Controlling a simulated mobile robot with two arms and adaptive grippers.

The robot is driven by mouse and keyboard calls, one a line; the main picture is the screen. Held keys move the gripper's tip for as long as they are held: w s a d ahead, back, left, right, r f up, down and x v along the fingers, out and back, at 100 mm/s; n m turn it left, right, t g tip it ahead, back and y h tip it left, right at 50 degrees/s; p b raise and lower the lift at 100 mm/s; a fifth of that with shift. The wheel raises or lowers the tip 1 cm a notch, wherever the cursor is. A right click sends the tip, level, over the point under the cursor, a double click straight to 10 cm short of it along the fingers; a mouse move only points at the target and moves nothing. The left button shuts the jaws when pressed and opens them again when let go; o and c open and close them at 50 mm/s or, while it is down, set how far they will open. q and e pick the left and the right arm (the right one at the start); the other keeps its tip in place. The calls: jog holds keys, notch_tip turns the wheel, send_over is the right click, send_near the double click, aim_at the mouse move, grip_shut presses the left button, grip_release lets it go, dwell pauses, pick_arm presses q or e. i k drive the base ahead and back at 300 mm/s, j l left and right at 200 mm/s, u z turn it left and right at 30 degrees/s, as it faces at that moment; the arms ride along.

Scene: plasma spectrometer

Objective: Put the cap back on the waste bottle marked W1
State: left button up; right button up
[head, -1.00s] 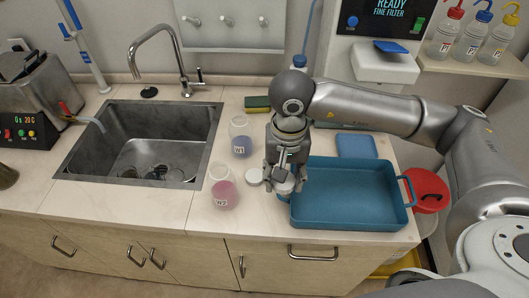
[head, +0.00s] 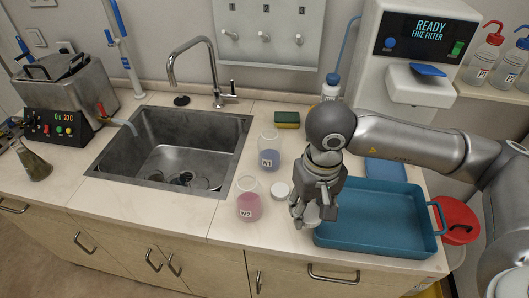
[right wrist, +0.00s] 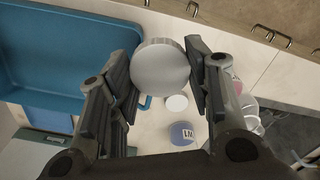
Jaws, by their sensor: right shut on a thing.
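The W1 bottle (head: 269,157) stands open and upright on the counter, with bluish liquid in it. It also shows in the right wrist view (right wrist: 183,134). The W2 bottle (head: 249,203), with pink liquid, stands open in front of it. My right gripper (head: 308,219) is shut on a white round cap, which shows between its fingers in the right wrist view (right wrist: 160,66). It is right of W2, by the tray's left edge. A second white cap (head: 280,189) lies on the counter between the bottles and my right gripper. My left gripper is out of view.
A blue tray (head: 385,248) takes up the counter to the right. The sink (head: 165,150) is to the left. A strip of counter around the bottles is clear.

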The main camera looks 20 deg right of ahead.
aim_at(269, 141)
jog(key=i+j, duration=0.1)
jog(key=j, duration=0.25)
jog(key=i+j, duration=0.1)
jog(key=j, duration=0.25)
jog(key=i+j, duration=0.1)
jog(key=j, duration=0.25)
jog(key=i+j, duration=0.1)
jog(key=j, duration=0.25)
jog(key=i+j, duration=0.15)
jog(key=j, duration=0.25)
jog(key=j+z, duration=0.1)
jog(key=z, duration=1.35)
